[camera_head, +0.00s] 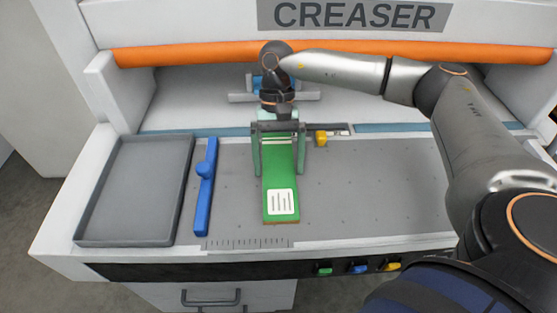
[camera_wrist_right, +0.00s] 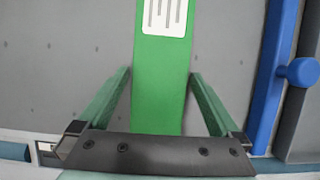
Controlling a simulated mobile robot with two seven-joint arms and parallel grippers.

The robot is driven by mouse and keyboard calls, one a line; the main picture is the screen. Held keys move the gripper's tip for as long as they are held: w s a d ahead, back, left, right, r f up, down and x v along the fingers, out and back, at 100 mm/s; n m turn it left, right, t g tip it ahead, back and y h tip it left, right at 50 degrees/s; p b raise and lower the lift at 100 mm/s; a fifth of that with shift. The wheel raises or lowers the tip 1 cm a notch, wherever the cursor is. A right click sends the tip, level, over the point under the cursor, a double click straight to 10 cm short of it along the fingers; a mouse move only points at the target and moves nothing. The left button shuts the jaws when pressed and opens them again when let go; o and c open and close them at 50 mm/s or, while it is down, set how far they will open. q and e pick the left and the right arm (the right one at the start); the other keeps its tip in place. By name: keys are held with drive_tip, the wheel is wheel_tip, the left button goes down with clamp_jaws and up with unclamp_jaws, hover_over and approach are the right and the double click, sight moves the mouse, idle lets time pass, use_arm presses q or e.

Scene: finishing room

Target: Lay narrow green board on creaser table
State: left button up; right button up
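The narrow green board (camera_head: 281,180) lies on the grey creaser table (camera_head: 365,190), with a white label with dark lines near its front end. My right gripper (camera_head: 279,172) is open above the board's rear part, one pale green finger on each side. In the right wrist view the board (camera_wrist_right: 160,95) runs between the two fingers of the gripper (camera_wrist_right: 160,73), with gaps beside it. Nothing is gripped. The board's rear end is partly hidden by the gripper. My left gripper is not in view.
A blue bar with a knob (camera_head: 205,190) lies left of the board, beside an empty grey tray (camera_head: 130,238). An orange bar (camera_head: 190,53) spans above. The table's right part is clear.

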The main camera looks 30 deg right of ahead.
drive_tip(key=shift+r, duration=0.1)
drive_tip(key=shift+r+p, duration=0.25)
drive_tip(key=shift+p, duration=0.05)
drive_tip(key=b+v, duration=0.1)
drive_tip(key=v, duration=1)
drive_tip(key=shift+r, duration=0.35)
drive_tip(key=shift+w+d, duration=0.1)
